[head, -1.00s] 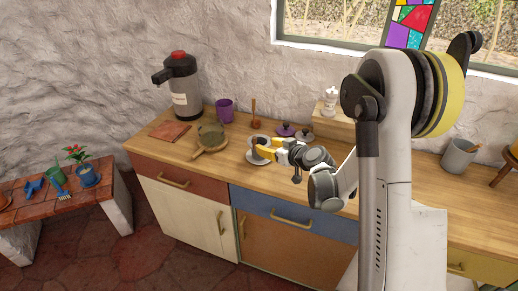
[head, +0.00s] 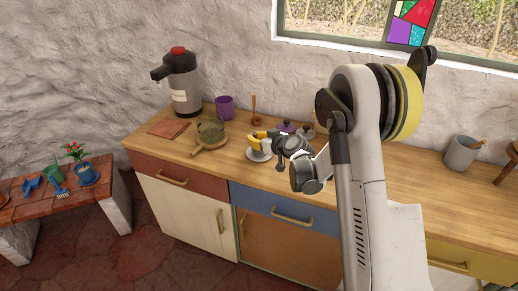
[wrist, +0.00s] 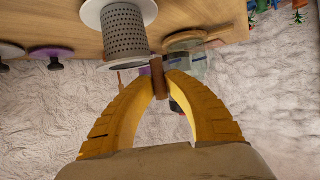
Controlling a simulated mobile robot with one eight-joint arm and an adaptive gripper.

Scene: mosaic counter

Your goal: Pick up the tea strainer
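The tea strainer (wrist: 126,32) is a perforated grey metal cylinder with a wide rim and a brown handle (wrist: 158,78). The wrist view is upside down, with the counter at the top. My gripper (wrist: 160,82) has its yellow fingers closed on the brown handle. In the head view my gripper (head: 257,136) is over the white saucer (head: 259,156), and the strainer is mostly hidden by the fingers. The saucer also shows at the strainer's far end in the wrist view (wrist: 92,12). I cannot tell whether strainer and saucer touch.
Purple (head: 286,127) and grey (head: 307,132) lidded items stand to the right. A black dispenser (head: 182,85) is at the back left.

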